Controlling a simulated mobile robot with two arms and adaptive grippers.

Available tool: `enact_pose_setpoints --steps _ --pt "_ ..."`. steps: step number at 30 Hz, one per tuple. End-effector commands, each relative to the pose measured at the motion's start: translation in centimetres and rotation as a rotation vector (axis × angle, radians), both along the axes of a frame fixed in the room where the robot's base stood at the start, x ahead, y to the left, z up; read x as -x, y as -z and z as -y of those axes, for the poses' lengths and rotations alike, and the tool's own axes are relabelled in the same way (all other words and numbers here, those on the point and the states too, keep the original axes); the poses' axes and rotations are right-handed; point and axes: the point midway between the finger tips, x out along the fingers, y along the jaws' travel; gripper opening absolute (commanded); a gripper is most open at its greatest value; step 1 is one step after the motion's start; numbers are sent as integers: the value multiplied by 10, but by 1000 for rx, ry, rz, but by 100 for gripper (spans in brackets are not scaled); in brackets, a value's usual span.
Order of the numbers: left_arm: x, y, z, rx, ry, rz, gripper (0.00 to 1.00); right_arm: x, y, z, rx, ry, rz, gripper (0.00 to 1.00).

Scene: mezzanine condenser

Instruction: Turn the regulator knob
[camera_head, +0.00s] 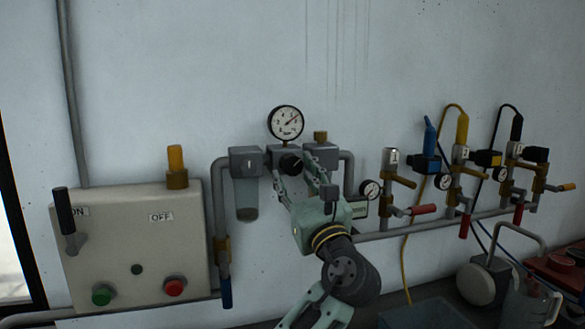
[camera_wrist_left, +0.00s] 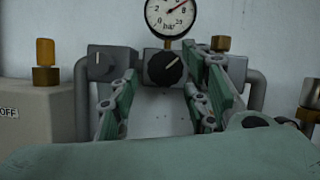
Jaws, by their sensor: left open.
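The regulator knob (camera_head: 291,163) is a round black knob on the grey regulator block below a white-faced pressure gauge (camera_head: 286,123). In the left wrist view the knob (camera_wrist_left: 165,68) faces me, with a light pointer mark slanting to the upper right. My left gripper (camera_head: 300,166) is open in front of the regulator. In the left wrist view its two green-padded fingers (camera_wrist_left: 168,88) stand apart, left and right of the knob, with a gap on both sides. No contact with the knob shows. My right gripper is not in view.
A grey filter unit (camera_head: 245,165) with a bowl sits left of the regulator. A control box (camera_head: 135,248) with green and red buttons and a black lever is further left. Several valves with coloured handles (camera_head: 424,209) line the pipe at right. A dark tray (camera_head: 425,314) lies below.

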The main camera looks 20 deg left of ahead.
Motion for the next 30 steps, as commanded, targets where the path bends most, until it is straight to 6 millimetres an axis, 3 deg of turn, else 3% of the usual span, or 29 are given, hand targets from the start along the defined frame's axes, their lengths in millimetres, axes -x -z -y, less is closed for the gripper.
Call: enact_pose_setpoints --steps 7,14,27,30 --pt "-14 -7 -11 0 1 -1 43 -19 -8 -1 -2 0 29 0" --pt "-15 -7 -11 0 1 -1 43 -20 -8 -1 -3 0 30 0" --pt "-14 -6 -12 1 -2 -2 6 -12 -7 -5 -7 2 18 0" --pt "-14 -5 -12 3 -2 -2 4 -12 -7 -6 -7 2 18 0"
